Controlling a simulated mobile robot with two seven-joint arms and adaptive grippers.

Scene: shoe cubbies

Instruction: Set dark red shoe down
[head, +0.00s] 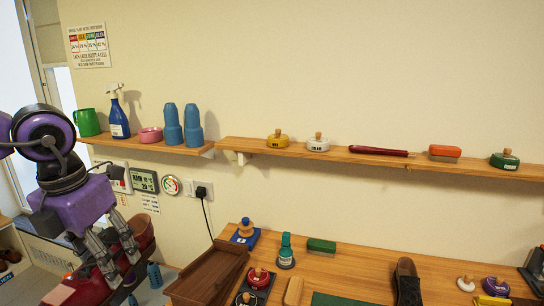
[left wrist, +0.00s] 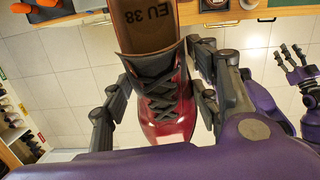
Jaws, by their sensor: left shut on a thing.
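The dark red shoe (head: 92,288) is at the lower left of the head view, off the left end of the workbench. In the left wrist view the shoe (left wrist: 168,126) has dark laces and "EU 38" on its insole, with the toe toward my gripper's base. My left gripper (head: 112,250) is shut on it, a finger on each side; it also shows in the left wrist view (left wrist: 160,95). The shoe is in the air above the tiled floor. My right gripper (left wrist: 293,65) shows at the right of the left wrist view, fingers apart and empty.
A wall shelf (head: 370,157) above carries tins and brushes. Shoe cubbies (left wrist: 18,135) stand at the left in the wrist view.

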